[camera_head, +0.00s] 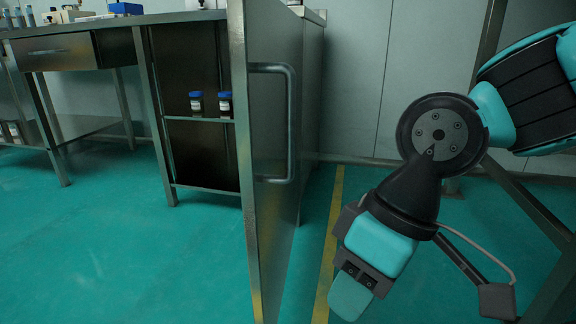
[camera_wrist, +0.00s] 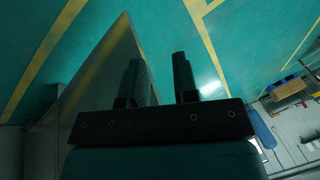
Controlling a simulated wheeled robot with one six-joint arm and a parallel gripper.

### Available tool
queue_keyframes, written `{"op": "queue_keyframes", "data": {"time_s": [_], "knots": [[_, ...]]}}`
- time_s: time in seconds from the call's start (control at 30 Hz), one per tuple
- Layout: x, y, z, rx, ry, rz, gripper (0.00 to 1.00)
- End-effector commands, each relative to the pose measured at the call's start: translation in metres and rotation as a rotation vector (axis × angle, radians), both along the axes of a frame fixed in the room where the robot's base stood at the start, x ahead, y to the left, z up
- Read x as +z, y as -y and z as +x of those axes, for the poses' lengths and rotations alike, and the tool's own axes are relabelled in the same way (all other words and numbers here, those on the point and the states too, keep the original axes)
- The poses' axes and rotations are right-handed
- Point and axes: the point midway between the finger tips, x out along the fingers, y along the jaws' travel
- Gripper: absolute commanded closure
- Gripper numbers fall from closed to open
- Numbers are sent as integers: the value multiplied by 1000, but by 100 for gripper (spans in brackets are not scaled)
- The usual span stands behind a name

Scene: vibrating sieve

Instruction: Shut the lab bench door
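The lab bench door (camera_head: 275,215) is a tall grey metal panel standing wide open, projecting from the bench toward the camera. Its bar handle (camera_head: 291,125) is on the face turned to the right. The lab bench (camera_head: 155,110) shows its open compartment left of the door. My gripper (camera_head: 352,292) hangs low to the right of the door, pointing down, with floor visible between them in the head view. In the wrist view my gripper (camera_wrist: 161,75) has two dark fingers apart with nothing between them. A grey panel, apparently the door (camera_wrist: 98,75), lies left of the fingers there.
Two blue-capped bottles (camera_head: 210,104) stand on the compartment's shelf (camera_head: 200,119). A drawer (camera_head: 55,52) is at the left, with small items on the bench top. A yellow line (camera_head: 330,240) runs along the green floor, which is clear in front of the bench. A wall stands behind.

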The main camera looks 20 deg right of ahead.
Motion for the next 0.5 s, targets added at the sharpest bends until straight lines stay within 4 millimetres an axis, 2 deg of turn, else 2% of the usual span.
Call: {"op": "queue_keyframes", "data": {"time_s": [0.03, 0.1, 0.27, 0.5], "knots": [[9, 0, 3, -12, -5, 4, 84], [24, 0, 10, -38, -18, 18, 100], [72, 2, 37, -152, -64, 76, 100], [137, 15, 84, -369, -135, 198, 100]]}}
